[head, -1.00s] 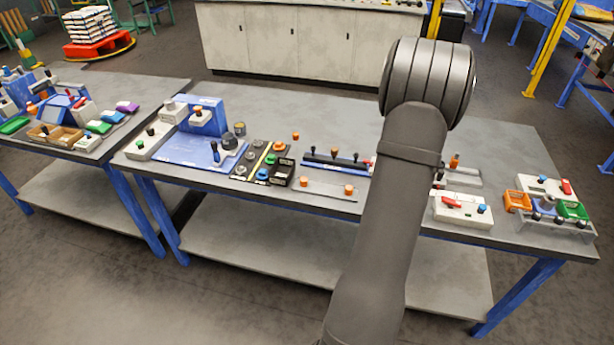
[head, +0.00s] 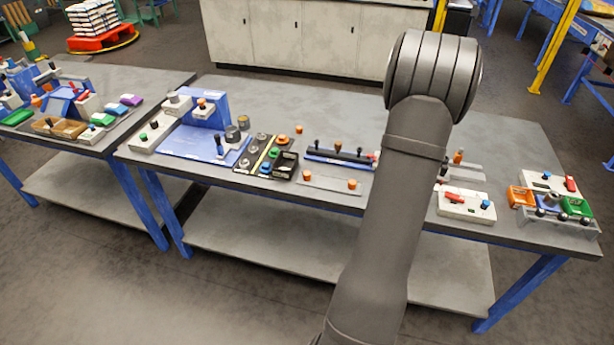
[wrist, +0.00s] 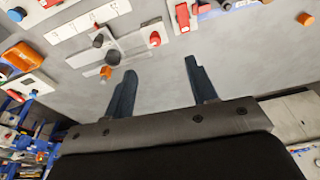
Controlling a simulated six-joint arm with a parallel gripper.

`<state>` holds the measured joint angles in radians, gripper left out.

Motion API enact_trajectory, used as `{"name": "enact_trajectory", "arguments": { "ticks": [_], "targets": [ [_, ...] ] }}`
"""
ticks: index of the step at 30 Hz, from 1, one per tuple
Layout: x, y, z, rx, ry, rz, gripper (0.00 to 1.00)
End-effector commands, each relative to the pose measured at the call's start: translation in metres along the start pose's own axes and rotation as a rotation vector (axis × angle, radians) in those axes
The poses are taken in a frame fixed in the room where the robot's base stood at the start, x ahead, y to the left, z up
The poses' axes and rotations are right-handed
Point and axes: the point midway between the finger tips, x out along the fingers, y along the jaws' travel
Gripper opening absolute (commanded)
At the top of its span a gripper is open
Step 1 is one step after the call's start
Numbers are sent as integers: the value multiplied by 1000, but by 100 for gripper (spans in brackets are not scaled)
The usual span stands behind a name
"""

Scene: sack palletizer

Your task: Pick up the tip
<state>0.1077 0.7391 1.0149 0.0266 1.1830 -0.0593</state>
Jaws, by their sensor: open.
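I cannot tell for sure which small part is the tip. Several small orange-topped pieces stand on the bench: one upright orange piece (head: 458,156) right of my arm, and an orange knob (head: 352,184) on a thin grey strip. In the wrist view, a small orange piece (wrist: 105,72) stands on a grey fixture, left of the left finger. A red knob (wrist: 155,38) on a pale plate lies beyond the fingers. My gripper (wrist: 160,66) is open and empty, its two dark fingers apart above bare grey bench. The head view does not show the gripper; my arm hides part of the bench.
The grey bench (head: 480,115) has clear room at its back. A white box with red and blue controls (head: 466,206), a green bin (head: 577,207) and an orange bin (head: 521,197) stand at its right. A blue fixture (head: 205,146) stands at the left.

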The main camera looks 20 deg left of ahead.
Motion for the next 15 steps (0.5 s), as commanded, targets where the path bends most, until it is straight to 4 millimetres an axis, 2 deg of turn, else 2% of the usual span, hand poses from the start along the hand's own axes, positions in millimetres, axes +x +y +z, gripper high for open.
{"name": "enact_trajectory", "arguments": {
  "ticks": [2, 5, 8, 11, 15],
  "targets": [
    [0, -4, 1, 4, -1, 2, 52],
    [3, -25, 6, 28, -9, 14, 52],
    [8, -64, 17, 85, -17, 42, 52],
    [12, -115, 34, 164, -14, 82, 52],
    [16, -182, 66, 280, 10, 136, 52]
  ]
}}
